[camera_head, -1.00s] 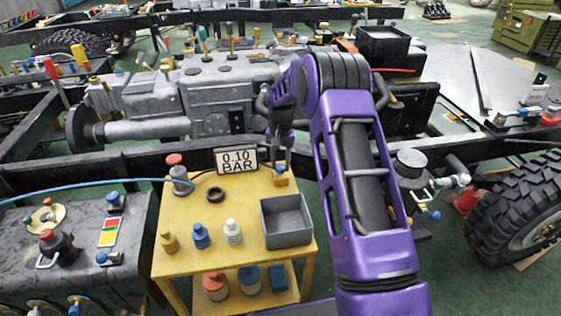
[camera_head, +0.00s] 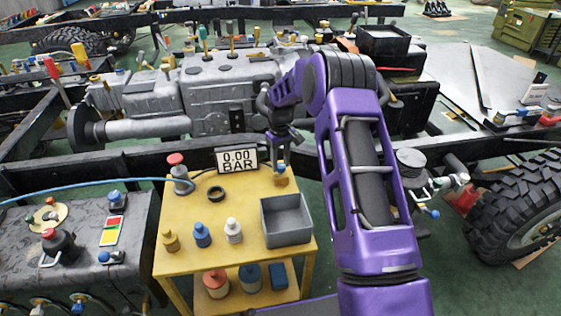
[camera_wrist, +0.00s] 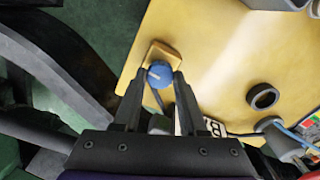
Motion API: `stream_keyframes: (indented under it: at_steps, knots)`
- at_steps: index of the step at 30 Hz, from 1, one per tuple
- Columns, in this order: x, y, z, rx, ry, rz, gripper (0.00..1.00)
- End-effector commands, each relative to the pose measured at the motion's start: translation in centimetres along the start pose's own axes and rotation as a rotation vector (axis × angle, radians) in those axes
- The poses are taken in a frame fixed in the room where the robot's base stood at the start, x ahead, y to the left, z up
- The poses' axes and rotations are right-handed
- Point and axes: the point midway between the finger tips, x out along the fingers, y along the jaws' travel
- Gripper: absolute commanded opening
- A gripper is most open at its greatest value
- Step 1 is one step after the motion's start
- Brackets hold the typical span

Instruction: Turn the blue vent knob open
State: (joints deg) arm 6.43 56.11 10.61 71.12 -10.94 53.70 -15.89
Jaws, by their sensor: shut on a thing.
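The blue vent knob (camera_wrist: 159,75) sits on a small yellow-brown block (camera_wrist: 167,53) at the edge of the yellow table (camera_head: 200,262). It has a pale pointer mark on its top. The knob also shows small at the table's back right in the head view (camera_head: 281,169). My gripper (camera_wrist: 157,83) is shut on the knob from above, one finger on each side; it also shows in the head view (camera_head: 281,158). The display (camera_head: 237,160) on the table reads 0.00 BAR.
A grey open box (camera_head: 286,221), several small bottles, a black ring (camera_head: 216,194) and a red-capped fitting (camera_head: 178,174) with a blue hose stand on the table. A black chassis rail (camera_head: 130,164) runs close behind. The table's middle is mostly clear.

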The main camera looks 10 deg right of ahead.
Motion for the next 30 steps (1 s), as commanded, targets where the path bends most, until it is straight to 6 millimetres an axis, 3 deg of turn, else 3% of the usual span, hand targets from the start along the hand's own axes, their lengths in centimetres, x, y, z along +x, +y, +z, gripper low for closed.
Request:
stream_keyframes:
  at_steps: [22, 23, 27, 30]
  knots:
    - [0.04, -0.01, 0.06, -0.082, -0.002, 0.000, 0.00]
    - [0.04, -0.01, 0.06, -0.082, -0.002, 0.000, 0.47]
    - [0.04, -0.01, 0.04, -0.082, -0.001, 0.000, 0.71]
    - [0.03, 0.00, 0.04, -0.081, -0.001, 0.000, 0.71]
